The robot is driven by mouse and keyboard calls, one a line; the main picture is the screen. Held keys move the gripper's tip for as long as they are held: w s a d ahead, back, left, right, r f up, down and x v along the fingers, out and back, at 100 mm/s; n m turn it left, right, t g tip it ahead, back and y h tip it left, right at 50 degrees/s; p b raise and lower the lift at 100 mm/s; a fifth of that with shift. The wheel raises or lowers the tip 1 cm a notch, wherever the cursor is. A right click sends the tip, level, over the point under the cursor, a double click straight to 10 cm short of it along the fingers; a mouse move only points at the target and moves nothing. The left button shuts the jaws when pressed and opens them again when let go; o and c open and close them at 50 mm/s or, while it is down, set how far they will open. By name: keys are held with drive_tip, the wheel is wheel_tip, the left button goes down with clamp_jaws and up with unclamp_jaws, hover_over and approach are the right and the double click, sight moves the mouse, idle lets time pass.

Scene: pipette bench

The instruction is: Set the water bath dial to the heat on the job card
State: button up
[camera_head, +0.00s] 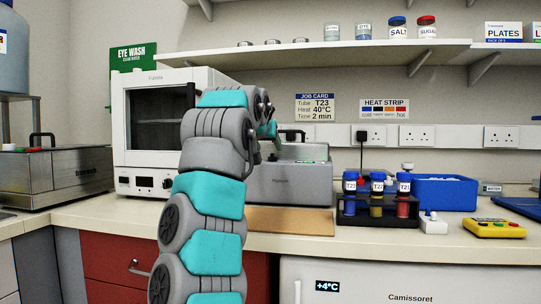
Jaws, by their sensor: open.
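The job card (315,107) on the back wall reads Tube T23, Heat 40°C, Time 2 min. The heat strip (384,108) beside it runs from blue at the left to red "hot" at the right. A grey metal box (290,186), which may be the water bath, stands on the bench behind my arm. Its left part is covered by my arm, and I can make out no dial on it. My arm reaches up and forward towards this box. My gripper is hidden behind the arm's own links, so I cannot see its fingers.
A white oven-like cabinet (134,157) stands left of my arm, a steel box (62,178) further left. A tube rack (377,218) with three tubes, a blue bin (444,193) and a yellow device (494,229) are at right. A brown board (290,221) lies bare in front.

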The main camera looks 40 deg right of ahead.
sight(272, 154)
drive_tip(key=p+x, duration=0.2)
drive_tip(key=x, duration=0.5)
drive_tip(key=shift+f, duration=0.1)
drive_tip(key=shift+c, duration=0.3)
clamp_jaws()
